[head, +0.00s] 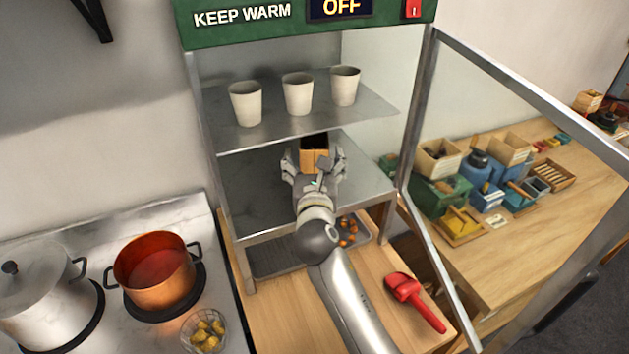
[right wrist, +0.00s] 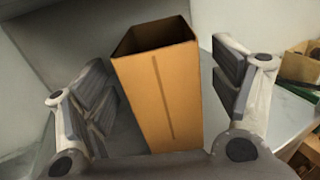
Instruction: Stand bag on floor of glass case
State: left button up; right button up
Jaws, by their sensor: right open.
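A brown, open-topped paper bag (head: 314,159) stands on the metal floor (head: 252,197) of the glass case, below the shelf. My right gripper (head: 315,163) reaches into the case from the front. In the right wrist view the bag (right wrist: 165,95) stands upright between the spread fingers of my right gripper (right wrist: 165,98), with a gap on each side. The right gripper is open. In the head view the gripper hides the lower part of the bag. The bag's inside is dark and I cannot see its contents. My left gripper is not in view.
Several pale cups (head: 298,95) stand on the shelf (head: 345,115) above. The glass door (head: 500,110) is swung open to the right. A red scoop (head: 414,300) lies on the wooden counter (head: 285,325). A copper pot (head: 155,272) stands on the stove at left.

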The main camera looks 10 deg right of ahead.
jog(key=s+a+b, duration=0.1)
jog(key=s, duration=0.6)
jog(key=shift+s+a, duration=0.3)
jog(key=shift+s, duration=0.1)
jog(key=shift+f, duration=0.1)
